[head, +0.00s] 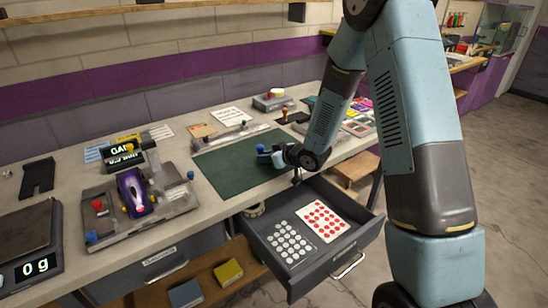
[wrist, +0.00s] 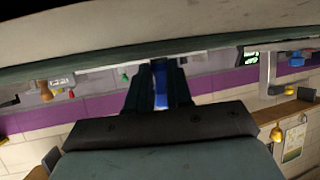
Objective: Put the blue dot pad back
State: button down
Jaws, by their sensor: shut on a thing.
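My gripper (head: 266,152) is low over the green mat (head: 228,171) on the bench. It is shut on a small blue thing (head: 261,148), which also shows between the fingers in the wrist view (wrist: 160,84). I cannot tell from its shape what this thing is. No sheet with blue dots can be made out in either view. An open grey drawer (head: 282,274) below the bench holds a white pad with red dots (head: 322,221) and, left of it, a grey pad with white dots (head: 290,243).
A slot track with a purple car (head: 133,194) stands left of the mat. A scale (head: 30,250) reading 0 g is at the far left. A box with a red-and-white top (head: 273,101) stands behind the mat. The open drawer juts out in front of the bench.

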jog(key=shift+s+f, duration=0.15)
jog(key=shift+f, duration=0.25)
